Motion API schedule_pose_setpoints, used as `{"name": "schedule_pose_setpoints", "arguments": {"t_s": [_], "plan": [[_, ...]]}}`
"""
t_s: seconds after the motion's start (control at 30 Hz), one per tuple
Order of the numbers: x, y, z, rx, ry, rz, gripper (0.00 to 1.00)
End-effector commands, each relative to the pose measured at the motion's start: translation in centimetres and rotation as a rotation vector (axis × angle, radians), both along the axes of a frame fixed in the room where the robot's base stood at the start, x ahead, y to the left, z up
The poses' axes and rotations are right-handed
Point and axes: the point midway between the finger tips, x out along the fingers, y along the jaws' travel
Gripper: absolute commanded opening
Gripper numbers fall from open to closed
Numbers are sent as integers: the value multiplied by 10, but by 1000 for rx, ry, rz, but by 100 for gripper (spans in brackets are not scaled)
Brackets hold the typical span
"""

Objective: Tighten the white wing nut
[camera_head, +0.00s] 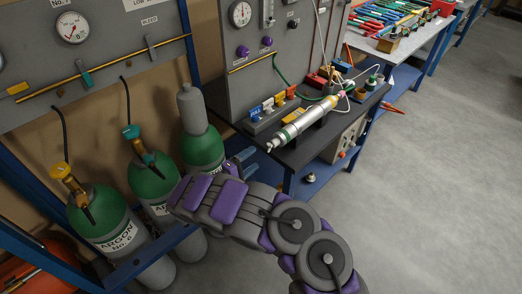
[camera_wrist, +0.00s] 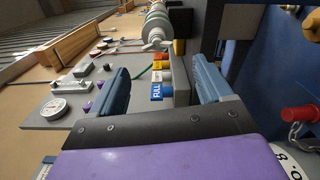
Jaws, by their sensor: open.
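A small pale, wing-shaped piece, which looks like the white wing nut (camera_head: 270,146), sits at the near left end of a silver cylinder (camera_head: 310,120) lying on the dark bench top. In the wrist view the wing nut (camera_wrist: 154,46) is small, beyond my fingertips and between them. The cylinder (camera_wrist: 156,20) runs away behind it. My gripper (camera_head: 246,160) is left of and below the bench edge, apart from the nut. In the wrist view my gripper (camera_wrist: 160,65) has its two blue fingers wide apart with nothing held between them.
Blue, white, yellow and orange tags (camera_head: 270,107) stand in a row on a block beside the cylinder; the blue one (camera_wrist: 156,92) reads FULL. Green argon bottles (camera_head: 152,175) stand left of my arm. A gauge panel (camera_head: 265,60) rises behind. The floor at right is clear.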

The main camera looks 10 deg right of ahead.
Motion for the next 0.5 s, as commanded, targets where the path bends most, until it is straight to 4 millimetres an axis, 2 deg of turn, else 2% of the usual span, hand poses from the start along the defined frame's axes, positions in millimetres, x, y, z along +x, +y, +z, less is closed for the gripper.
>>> {"name": "schedule_pose_setpoints", "arguments": {"t_s": [0.03,0.2,0.33,0.5], "plan": [[-6,11,1,2,1,4,79],[-27,39,1,3,-2,2,79],[-38,55,1,4,-2,3,79],[-46,65,0,0,-2,0,79]]}}
